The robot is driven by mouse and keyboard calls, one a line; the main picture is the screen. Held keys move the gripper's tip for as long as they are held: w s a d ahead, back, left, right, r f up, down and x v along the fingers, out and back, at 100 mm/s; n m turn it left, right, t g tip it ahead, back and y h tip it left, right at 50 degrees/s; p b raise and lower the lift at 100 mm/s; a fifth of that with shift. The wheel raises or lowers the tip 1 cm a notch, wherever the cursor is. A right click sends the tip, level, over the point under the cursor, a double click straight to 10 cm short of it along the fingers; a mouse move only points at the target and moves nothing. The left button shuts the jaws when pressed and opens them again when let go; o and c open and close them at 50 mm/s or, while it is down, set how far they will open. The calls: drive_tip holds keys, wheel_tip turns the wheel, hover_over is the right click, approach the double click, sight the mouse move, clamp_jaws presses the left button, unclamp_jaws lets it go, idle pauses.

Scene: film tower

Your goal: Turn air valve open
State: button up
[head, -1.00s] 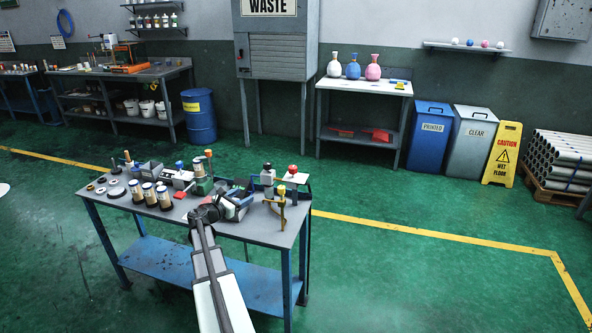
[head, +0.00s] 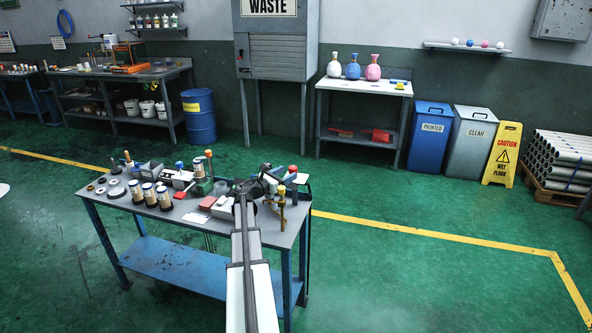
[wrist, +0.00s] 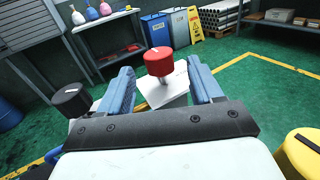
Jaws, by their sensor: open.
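A red round knob (head: 293,169) on a short stem stands over a pale plate at the bench's right end. In the wrist view the red knob (wrist: 159,61) shows between my gripper's two blue fingers, with gaps on both sides. A yellow upright fitting (head: 281,214) stands at the bench's front right; a yellow round top (wrist: 304,152) shows at the wrist view's right edge. I cannot tell which fitting is the air valve. My gripper (wrist: 160,68) is open and empty. In the head view my gripper (head: 279,183) is over the bench's right end, partly hiding the fittings there.
A black round knob (wrist: 72,99) is left of my fingers in the wrist view. The green floor right of the bench is clear.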

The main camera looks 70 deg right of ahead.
sight(296, 168)
drive_tip(key=x, duration=0.6)
drive_tip(key=shift+s+d, duration=0.1)
drive_tip(key=shift+d, duration=0.15)
drive_tip(key=shift+c, duration=0.5)
drive_tip(key=c, duration=0.9)
drive_tip(key=shift+o, duration=0.2)
drive_tip(key=shift+m+g+y, duration=0.6)
drive_tip(key=shift+m+g, duration=0.1)
drive_tip(key=shift+g, duration=0.4)
drive_tip(key=shift+s+a+m+g+y, duration=0.1)
drive_tip(key=shift+s+m+g+y, duration=0.05)
drive_tip(key=shift+m+g+y, duration=0.5)
